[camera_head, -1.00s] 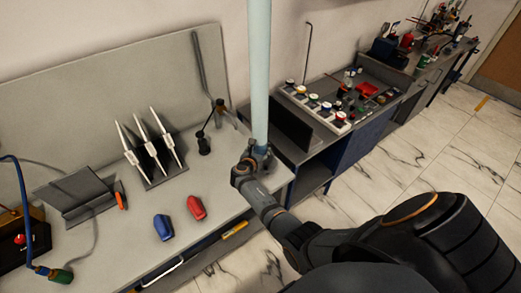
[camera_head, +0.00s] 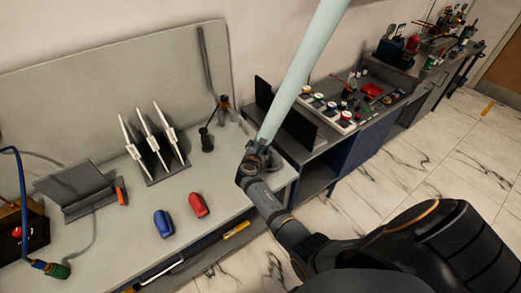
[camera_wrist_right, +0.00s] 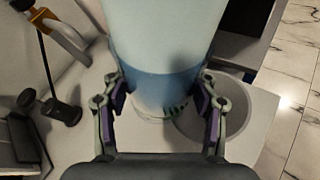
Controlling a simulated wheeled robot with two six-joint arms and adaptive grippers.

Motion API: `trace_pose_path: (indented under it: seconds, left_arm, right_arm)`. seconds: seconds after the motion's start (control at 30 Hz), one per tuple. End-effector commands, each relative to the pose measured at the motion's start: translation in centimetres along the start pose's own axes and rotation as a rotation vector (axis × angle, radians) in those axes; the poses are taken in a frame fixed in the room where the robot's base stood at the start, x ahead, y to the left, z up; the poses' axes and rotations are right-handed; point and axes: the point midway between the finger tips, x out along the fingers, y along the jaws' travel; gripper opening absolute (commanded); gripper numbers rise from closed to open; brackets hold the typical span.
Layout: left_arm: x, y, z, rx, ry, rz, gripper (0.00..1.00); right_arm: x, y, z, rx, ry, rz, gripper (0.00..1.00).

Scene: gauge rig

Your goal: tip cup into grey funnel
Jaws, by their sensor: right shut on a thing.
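The cup (camera_head: 301,75) is a tall, pale blue see-through cylinder, tilted with its top toward the right in the head view. My right gripper (camera_head: 257,158) is shut on its lower part, above the front right corner of the bench. In the right wrist view, the gripper (camera_wrist_right: 160,92) has a finger on either side of the cup (camera_wrist_right: 160,45), and a darker blue band shows inside near its bottom. A round grey bowl shape (camera_wrist_right: 232,112), seemingly the funnel, lies behind and right of the cup, partly hidden by it and a finger. My left gripper is out of view.
White pipettes (camera_head: 160,140) stand in a rack on the grey bench (camera_head: 110,245). A blue block (camera_head: 163,223) and a red block (camera_head: 199,204) lie in front. A dark stand (camera_head: 207,140) is left of my gripper. A second bench holds a tray of jars (camera_head: 325,105).

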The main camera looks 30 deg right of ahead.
Motion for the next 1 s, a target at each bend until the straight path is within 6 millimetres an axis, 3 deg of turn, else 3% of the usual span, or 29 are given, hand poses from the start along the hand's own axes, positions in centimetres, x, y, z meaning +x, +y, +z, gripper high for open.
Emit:
trace_pose_path:
  seconds: [1.0]
  left_arm:
    - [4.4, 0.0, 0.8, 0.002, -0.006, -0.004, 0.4]
  right_arm:
    - [0.4, 0.8, -0.8, 0.253, -0.001, 0.106, 0.28]
